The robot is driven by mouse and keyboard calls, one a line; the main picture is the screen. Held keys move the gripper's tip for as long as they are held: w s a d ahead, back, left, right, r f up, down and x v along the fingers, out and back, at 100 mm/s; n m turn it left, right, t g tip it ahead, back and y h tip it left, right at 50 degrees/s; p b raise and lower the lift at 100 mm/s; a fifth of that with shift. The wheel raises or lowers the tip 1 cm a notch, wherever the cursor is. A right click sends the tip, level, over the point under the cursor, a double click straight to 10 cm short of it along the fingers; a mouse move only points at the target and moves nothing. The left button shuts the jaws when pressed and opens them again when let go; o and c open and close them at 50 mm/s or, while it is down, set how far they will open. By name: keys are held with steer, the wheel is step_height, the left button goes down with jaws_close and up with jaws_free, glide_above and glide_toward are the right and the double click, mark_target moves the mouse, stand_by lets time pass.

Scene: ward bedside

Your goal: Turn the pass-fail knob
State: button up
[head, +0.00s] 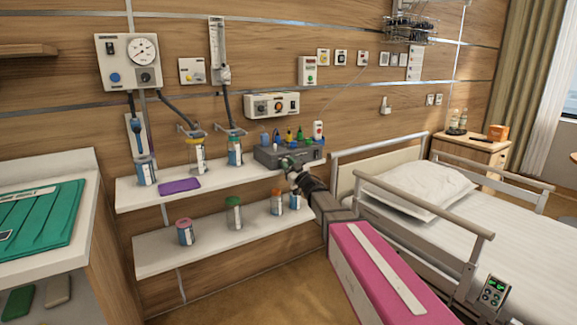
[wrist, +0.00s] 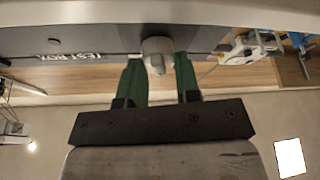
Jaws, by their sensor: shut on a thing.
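The grey test box (head: 268,157) stands on the upper wall shelf (head: 222,187), with several coloured items on its top. My gripper (head: 287,164) is at its front face. In the wrist view the box front (wrist: 85,42) carries upside-down lettering that seems to read "TEST BOX". The knob's pointer marks cannot be read. In the head view my gripper hides the knob.
Several bottles, such as the green-capped one (head: 233,214), stand on the lower shelf (head: 160,258). A purple item (head: 179,187) lies on the upper shelf. The bed (head: 500,240) is at the right. Floor (head: 270,285) shows below the shelves.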

steer(key=n+g, duration=0.1)
steer(key=n, duration=0.3)
steer(key=n+g+y, duration=0.1)
steer(key=n+g, duration=0.1)
steer(key=n, duration=0.1)
steer(key=shift+n+y, duration=0.3)
steer(key=shift+n, duration=0.1)
steer(key=shift+g, duration=0.4)
steer(key=o, duration=0.9)
steer(key=shift+c, duration=0.2)
steer(key=v, duration=1.1)
steer(key=shift+f, duration=0.1)
